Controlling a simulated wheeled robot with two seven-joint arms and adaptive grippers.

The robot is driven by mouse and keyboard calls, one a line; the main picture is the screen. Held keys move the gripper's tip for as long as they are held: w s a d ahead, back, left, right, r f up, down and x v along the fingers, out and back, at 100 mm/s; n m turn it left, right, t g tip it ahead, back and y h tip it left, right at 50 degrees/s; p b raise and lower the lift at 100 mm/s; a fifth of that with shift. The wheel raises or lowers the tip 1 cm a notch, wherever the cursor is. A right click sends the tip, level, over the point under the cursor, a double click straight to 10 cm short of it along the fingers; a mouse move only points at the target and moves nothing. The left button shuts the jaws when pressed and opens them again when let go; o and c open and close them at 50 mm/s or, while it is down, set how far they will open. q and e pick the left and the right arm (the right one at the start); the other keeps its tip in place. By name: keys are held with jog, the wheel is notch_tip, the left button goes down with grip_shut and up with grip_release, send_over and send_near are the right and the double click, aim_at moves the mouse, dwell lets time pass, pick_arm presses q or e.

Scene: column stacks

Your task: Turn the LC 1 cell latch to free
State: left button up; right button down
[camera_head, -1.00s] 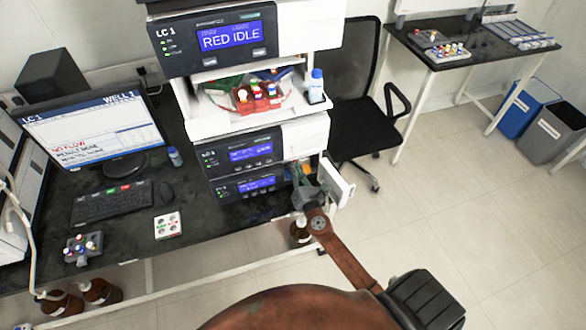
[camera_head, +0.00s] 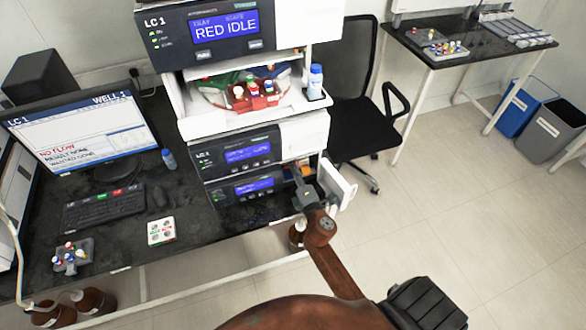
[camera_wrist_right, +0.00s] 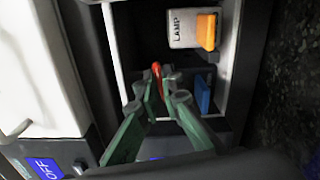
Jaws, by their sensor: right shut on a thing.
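The LC 1 stack (camera_head: 236,158) stands on the dark bench, and its lowest module (camera_head: 240,187) has its white door (camera_head: 337,184) swung open at the right. My right gripper (camera_head: 304,188) reaches into the opening beside this door. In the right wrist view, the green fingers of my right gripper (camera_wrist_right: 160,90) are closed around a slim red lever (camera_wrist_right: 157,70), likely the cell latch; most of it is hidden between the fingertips. A lamp block with an orange tab (camera_wrist_right: 206,32) and a blue tab (camera_wrist_right: 202,95) sit beside it. My left gripper is out of view.
The open door stands close to my right gripper. A tray with bottles (camera_head: 252,96) is higher in the stack. A monitor (camera_head: 85,130) and keyboard (camera_head: 104,207) are on the bench at left. A black chair (camera_head: 345,120) stands behind the door.

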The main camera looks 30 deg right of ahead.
jog(key=shift+f+m, duration=0.1)
jog(key=shift+m, duration=1)
jog(key=c, duration=2.1)
grip_release()
jog(key=v, duration=0.7)
jog(key=shift+s, duration=0.25)
jog(key=shift+a, duration=0.1)
